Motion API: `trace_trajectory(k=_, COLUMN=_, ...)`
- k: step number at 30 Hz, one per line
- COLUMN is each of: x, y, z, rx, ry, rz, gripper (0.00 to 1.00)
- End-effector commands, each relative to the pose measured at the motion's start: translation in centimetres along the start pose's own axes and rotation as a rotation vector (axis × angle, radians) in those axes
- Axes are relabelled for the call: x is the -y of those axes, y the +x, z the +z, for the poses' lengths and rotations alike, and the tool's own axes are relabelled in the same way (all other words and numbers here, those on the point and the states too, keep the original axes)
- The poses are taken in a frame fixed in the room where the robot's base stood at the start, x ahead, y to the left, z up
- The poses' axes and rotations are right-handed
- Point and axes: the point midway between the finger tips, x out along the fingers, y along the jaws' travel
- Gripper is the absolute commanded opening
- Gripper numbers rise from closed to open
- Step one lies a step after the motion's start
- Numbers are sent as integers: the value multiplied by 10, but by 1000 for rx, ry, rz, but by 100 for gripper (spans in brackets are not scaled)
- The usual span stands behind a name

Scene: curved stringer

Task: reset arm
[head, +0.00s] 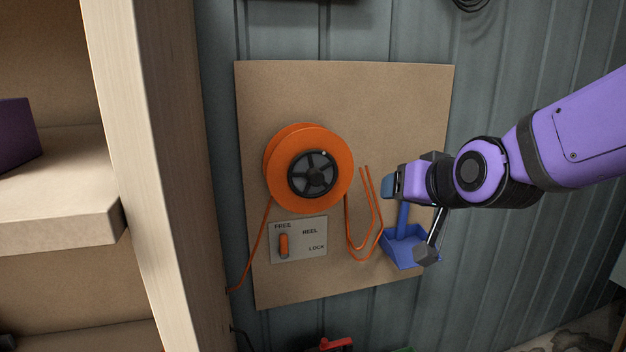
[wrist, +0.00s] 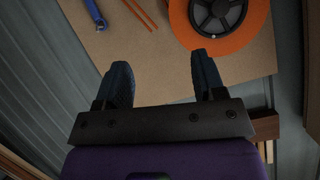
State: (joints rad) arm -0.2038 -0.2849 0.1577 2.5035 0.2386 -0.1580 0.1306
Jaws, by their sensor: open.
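My gripper (head: 391,187) is in front of the right part of a brown board (head: 300,95), to the right of the orange reel. In the wrist view my gripper (wrist: 163,75) has its two dark fingers spread apart, with nothing between them. The arm reaches in from the right edge of the head view. The orange reel (head: 281,160) with a black hub (head: 312,172) is mounted on the board. It also shows at the top right of the wrist view (wrist: 240,38). Orange line (head: 349,230) hangs below it and bends up in loops.
A blue holder (head: 402,250) sits on the board below my gripper, partly covered by the arm. A wooden shelf (head: 60,215) stands at left; grey corrugated wall (head: 510,70) is behind.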

Motion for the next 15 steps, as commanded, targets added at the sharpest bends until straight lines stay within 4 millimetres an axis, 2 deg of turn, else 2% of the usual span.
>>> trace_trajectory(k=1, x=-11, y=-16, z=-1, rx=35, ry=-14, rz=24, gripper=63)
trace_trajectory(k=4, x=-33, y=-47, z=6, rx=130, ry=-41, rz=74, gripper=63)
trace_trajectory(k=9, x=-68, y=-105, z=25, rx=297, ry=-71, rz=162, gripper=63)
trace_trajectory(k=15, x=-97, y=-170, z=53, rx=471, ry=-79, rz=248, gripper=63)
